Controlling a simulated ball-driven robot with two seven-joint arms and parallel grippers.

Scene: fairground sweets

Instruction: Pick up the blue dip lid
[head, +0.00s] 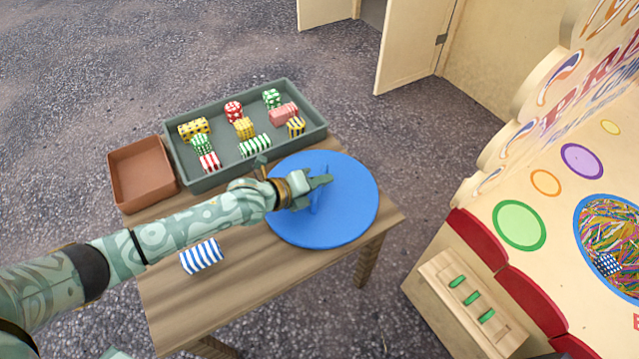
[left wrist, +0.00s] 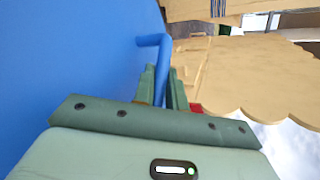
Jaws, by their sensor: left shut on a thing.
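The blue dip lid (head: 350,212) is a large round blue disc with a bar handle on its face. In the head view it is over the right end of the wooden table and hides part of the top; I cannot tell whether it touches the table. My left gripper (head: 320,184) is shut on the lid's handle. In the left wrist view the blue handle (left wrist: 155,42) runs between the fingers (left wrist: 164,88), with the lid (left wrist: 65,60) filling the left side. My right gripper is not in view.
A grey-green tray (head: 225,174) of patterned sweets and an empty brown tray (head: 142,172) stand at the table's back. A blue-striped roll (head: 201,257) lies near its front left. Right is a game board (head: 560,215) with a round opening of coloured strips (head: 612,235) holding a dotted parcel (head: 607,264).

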